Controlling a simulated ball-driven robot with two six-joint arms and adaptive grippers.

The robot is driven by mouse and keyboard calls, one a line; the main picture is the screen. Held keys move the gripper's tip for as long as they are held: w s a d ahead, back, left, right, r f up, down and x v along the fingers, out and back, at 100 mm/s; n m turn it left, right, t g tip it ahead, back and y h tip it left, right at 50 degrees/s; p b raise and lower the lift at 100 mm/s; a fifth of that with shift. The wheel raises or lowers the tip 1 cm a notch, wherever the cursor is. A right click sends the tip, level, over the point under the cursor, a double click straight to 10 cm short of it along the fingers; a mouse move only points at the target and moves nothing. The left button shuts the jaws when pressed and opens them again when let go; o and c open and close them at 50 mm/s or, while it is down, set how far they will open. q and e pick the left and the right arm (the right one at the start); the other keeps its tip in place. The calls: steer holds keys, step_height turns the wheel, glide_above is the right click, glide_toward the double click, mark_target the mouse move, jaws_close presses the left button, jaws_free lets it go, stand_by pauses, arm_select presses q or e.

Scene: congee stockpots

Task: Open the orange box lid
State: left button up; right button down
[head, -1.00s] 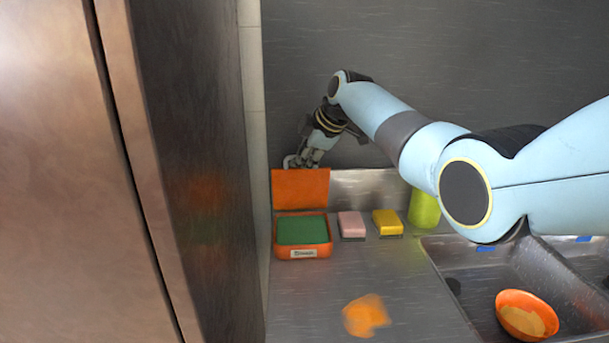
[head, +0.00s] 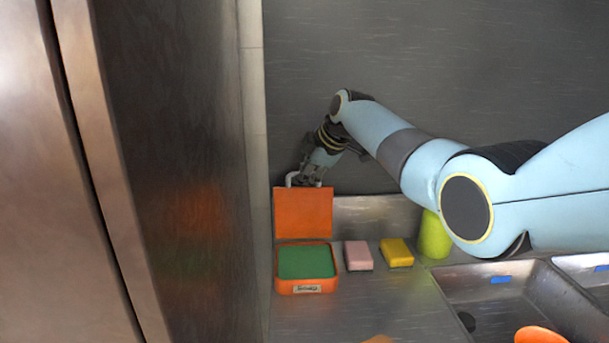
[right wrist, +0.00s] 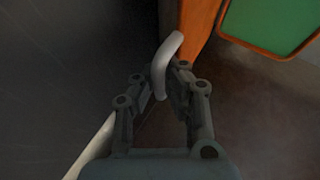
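The orange box (head: 307,287) sits on the steel counter by the left wall, with a green filling (head: 306,262) showing inside. Its orange lid (head: 303,214) stands raised at the back edge, roughly upright. My right gripper (head: 304,178) is at the lid's top edge, by a pale handle (head: 291,178). In the right wrist view, my right gripper's fingers (right wrist: 161,80) close around the pale curved handle (right wrist: 168,55). The lid's edge (right wrist: 197,28) and the green filling (right wrist: 268,20) show there too. My left gripper is out of view.
A pink sponge (head: 358,255) and a yellow sponge (head: 396,252) lie right of the box. A sink (head: 500,300) with an orange bowl (head: 540,335) is at right. A tall metal surface (head: 180,150) bounds the left.

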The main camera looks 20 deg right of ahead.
steer(key=c, duration=1.4)
jaws_free()
steer(key=shift+s, duration=0.1)
steer(key=shift+s+r, duration=0.15)
steer(key=shift+r, duration=0.25)
steer(key=v, duration=1.1)
steer(key=shift+s+r, duration=0.1)
